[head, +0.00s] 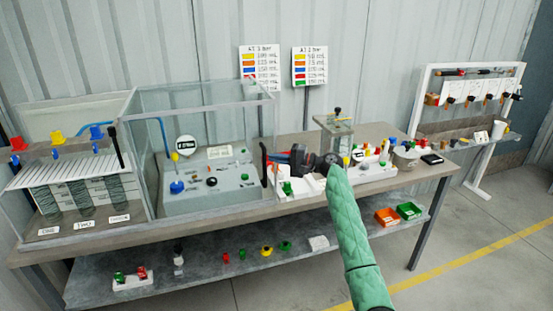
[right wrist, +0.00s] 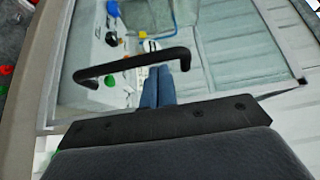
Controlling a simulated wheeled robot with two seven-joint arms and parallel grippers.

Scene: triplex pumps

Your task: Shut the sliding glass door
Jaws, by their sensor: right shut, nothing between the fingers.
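The glass enclosure (head: 205,108) stands on the workbench, with clear panes in a grey frame. A black bar handle (head: 264,163) stands upright at the right end of its front; the right wrist view shows this black handle (right wrist: 130,65) in front of the glass. Which pane is the sliding door, and how far open it is, I cannot tell. My right gripper (head: 283,158) is shut and empty, just right of the handle in the head view. In the wrist view its blue-grey fingertips (right wrist: 157,87) overlap the handle's line of sight; contact is unclear. My left gripper is not in view.
A second black handle (head: 115,147) stands near the enclosure's left part. A grey control panel (head: 212,180) sits behind the glass. White trays with small coloured parts (head: 297,187) and a clear box (head: 335,138) stand on the bench near my right arm.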

